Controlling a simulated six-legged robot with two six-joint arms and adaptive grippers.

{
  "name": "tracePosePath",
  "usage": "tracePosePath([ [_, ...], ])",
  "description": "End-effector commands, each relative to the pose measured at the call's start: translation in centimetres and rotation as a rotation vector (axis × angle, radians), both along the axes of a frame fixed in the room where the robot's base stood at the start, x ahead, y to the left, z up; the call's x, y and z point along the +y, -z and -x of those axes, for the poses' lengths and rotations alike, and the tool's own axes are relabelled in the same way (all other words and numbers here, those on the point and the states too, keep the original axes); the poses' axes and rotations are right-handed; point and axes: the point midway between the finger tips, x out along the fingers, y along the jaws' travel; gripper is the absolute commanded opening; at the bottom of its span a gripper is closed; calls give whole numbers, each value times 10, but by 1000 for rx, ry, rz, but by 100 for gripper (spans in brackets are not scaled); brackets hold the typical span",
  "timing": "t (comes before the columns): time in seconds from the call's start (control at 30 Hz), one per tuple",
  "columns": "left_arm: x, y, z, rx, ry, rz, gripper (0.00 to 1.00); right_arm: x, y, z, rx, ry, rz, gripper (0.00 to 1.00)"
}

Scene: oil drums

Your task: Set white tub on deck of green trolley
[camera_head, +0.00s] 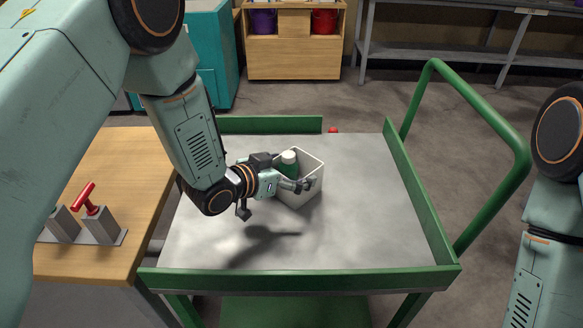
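The white tub (311,186) is an open square box over the middle of the grey deck (365,225) of the green trolley (300,279).
A wooden bench (120,180) with a red-handled clamp (86,197) adjoins the trolley's left side. Green rails edge the deck, and a tall green handle (485,110) rises at right. Deck to the right of the tub is clear. A wooden cabinet (294,60) stands behind.

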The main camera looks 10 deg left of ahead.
Motion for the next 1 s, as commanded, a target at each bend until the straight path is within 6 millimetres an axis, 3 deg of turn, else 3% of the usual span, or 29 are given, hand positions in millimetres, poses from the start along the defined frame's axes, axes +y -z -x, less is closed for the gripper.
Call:
tracePosePath([
  [0.37,1,-6,1,-1,-1,0,100,0,-3,0,0,0,0,0],
  [0.7,33,-32,51,1,-5,5,100,0,-18,0,0,0,0,0],
  [1.0,54,-46,82,0,-5,2,100,0,-27,0,0,0,0,0],
])
